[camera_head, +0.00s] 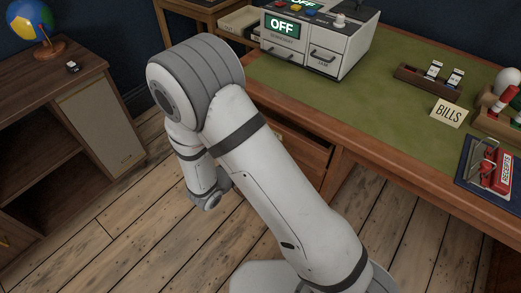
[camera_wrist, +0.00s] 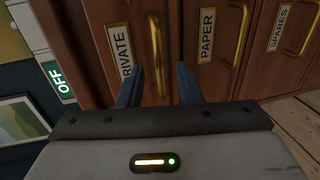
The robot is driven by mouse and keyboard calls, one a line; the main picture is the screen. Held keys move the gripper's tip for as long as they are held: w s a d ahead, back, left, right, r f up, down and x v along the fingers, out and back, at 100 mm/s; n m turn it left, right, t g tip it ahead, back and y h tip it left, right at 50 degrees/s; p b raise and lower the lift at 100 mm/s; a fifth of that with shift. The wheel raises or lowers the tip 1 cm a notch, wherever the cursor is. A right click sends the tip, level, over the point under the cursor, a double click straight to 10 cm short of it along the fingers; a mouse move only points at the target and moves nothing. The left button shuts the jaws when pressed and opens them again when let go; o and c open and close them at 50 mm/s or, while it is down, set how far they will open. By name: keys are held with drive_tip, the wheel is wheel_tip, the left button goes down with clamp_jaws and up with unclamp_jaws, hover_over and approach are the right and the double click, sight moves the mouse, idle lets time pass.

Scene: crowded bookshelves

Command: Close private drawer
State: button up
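The private drawer (camera_wrist: 108,40) has a brown wooden front with a "PRIVATE" label (camera_wrist: 120,52) and a brass handle (camera_wrist: 157,50). My gripper (camera_wrist: 160,84) faces it in the wrist view, with its two dark fingers apart. The handle shows in the gap between the fingers; I cannot tell whether they touch the drawer front. How far the drawer stands out is unclear. In the head view my arm covers much of the desk's drawer side (camera_head: 305,155), and my gripper is hidden.
A low cabinet (camera_head: 100,120) stands left; wooden floor (camera_head: 100,215) lies between.

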drive_tip(key=shift+x, duration=0.9)
drive_tip(key=shift+c, duration=0.4)
clamp_jaws()
